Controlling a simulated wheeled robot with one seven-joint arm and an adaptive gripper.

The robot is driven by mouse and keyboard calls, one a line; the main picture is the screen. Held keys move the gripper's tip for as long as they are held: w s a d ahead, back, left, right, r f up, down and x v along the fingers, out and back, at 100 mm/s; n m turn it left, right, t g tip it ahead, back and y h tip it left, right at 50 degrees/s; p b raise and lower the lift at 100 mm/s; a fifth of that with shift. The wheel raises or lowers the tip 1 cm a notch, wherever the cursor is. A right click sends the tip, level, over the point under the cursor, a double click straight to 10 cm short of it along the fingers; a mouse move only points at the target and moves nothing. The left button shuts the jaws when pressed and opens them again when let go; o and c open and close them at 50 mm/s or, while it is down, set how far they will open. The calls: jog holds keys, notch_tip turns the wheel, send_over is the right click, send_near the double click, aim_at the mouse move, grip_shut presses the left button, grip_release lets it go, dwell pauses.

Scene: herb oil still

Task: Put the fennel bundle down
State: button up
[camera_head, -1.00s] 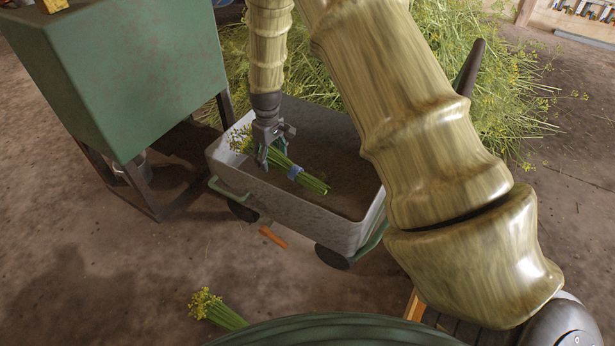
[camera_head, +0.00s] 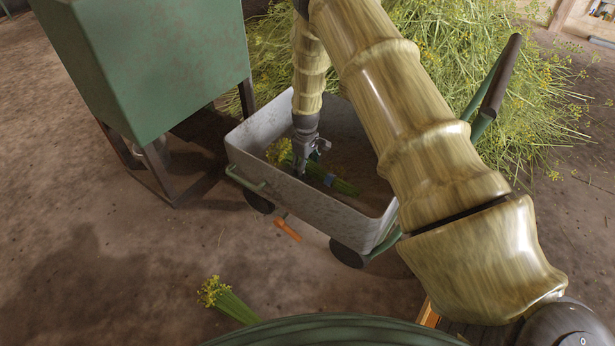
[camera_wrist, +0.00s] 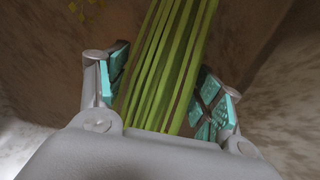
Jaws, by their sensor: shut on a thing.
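The fennel bundle (camera_head: 343,186) has green stalks, yellow flower heads and a blue tie. My gripper (camera_head: 304,172) is shut on it and holds it inside the grey cart tub (camera_head: 290,196), low and lying roughly flat. I cannot tell whether the bundle touches the tub floor. In the wrist view, the green stalks (camera_wrist: 170,60) run between the teal finger pads of my gripper (camera_wrist: 165,95). Part of the bundle is hidden behind the fingers.
A second bundle (camera_head: 229,302) lies on the dirt floor at the front. An orange-handled thing (camera_head: 288,229) is beside the cart. A green bin on legs (camera_head: 150,70) stands at left. A large heap of cut fennel (camera_head: 450,60) lies behind the cart. The cart has a dark handle (camera_head: 500,78).

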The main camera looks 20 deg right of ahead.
jog(key=shift+f+b, duration=0.75)
jog(key=shift+f, duration=1.45)
jog(key=shift+r, duration=0.1)
jog(key=o, duration=1.2)
notch_tip(320, 180, up, 12)
jog(key=p, duration=0.5)
